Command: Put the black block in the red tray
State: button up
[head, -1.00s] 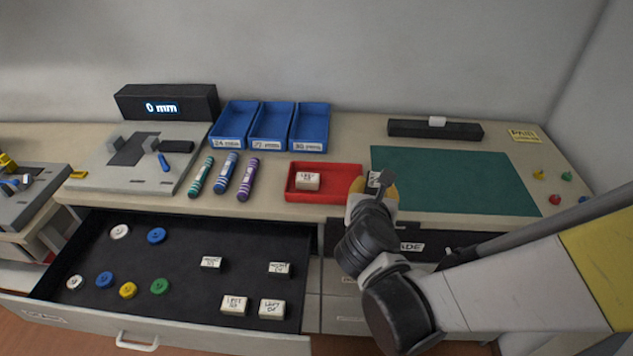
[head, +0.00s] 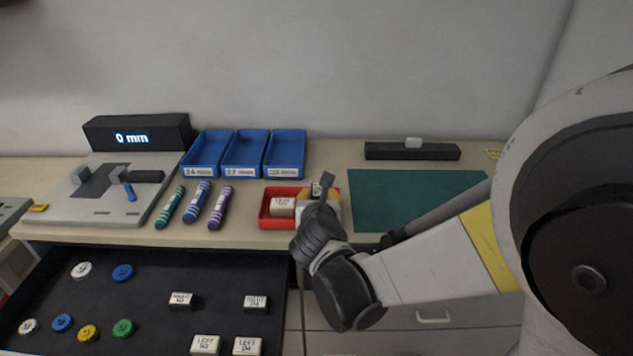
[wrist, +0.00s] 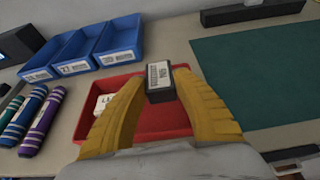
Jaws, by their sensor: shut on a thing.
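The black block (wrist: 159,72), with a white label on its face, is held between the two yellow fingers of my gripper (wrist: 160,84). In the head view my gripper (head: 319,196) is over the right part of the red tray (head: 276,240), and the block (head: 316,190) shows small at its fingertips. In the wrist view the tray (wrist: 158,121) lies below and behind the block, which seems to be above the tray floor. A white block (head: 283,207) marked LEFT sits in the tray's left part. My gripper hides the tray's right part in the head view.
Blue bins (head: 243,154) stand behind the tray. Several striped crayons (head: 197,202) lie to its left. A green mat (head: 420,198) is clear to its right. The open drawer (head: 145,275) in front holds buttons and labelled blocks.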

notch_tip(320, 180, down, 4)
jog(key=shift+b, duration=1.2)
jog(key=shift+r, duration=0.15)
jog(key=shift+f, duration=0.2)
jog(key=o, duration=1)
jog(key=shift+s+d+f, duration=0.1)
jog(key=shift+s, duration=0.1)
